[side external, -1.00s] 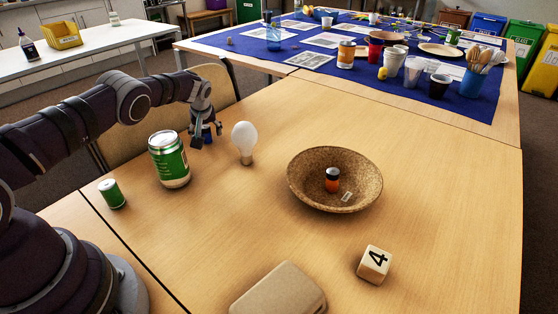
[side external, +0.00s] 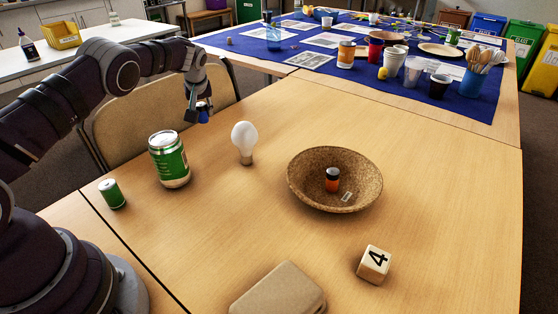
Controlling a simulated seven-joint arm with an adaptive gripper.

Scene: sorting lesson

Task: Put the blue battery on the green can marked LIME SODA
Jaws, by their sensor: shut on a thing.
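The green can (side external: 169,160) stands upright on the near table, left of the light bulb; its marking is too small to read. My gripper (side external: 197,113) is behind and to the right of the can, raised above the table. It is shut on a small blue thing (side external: 204,104), which fits the blue battery and is mostly hidden by the fingers. The can's silver top is bare.
A green battery (side external: 111,194) stands left of the can. A white light bulb (side external: 244,142) stands to its right. A woven bowl (side external: 335,180) holds an orange and black battery (side external: 332,180). A numbered cube (side external: 374,264) and a tan case (side external: 278,292) lie in front.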

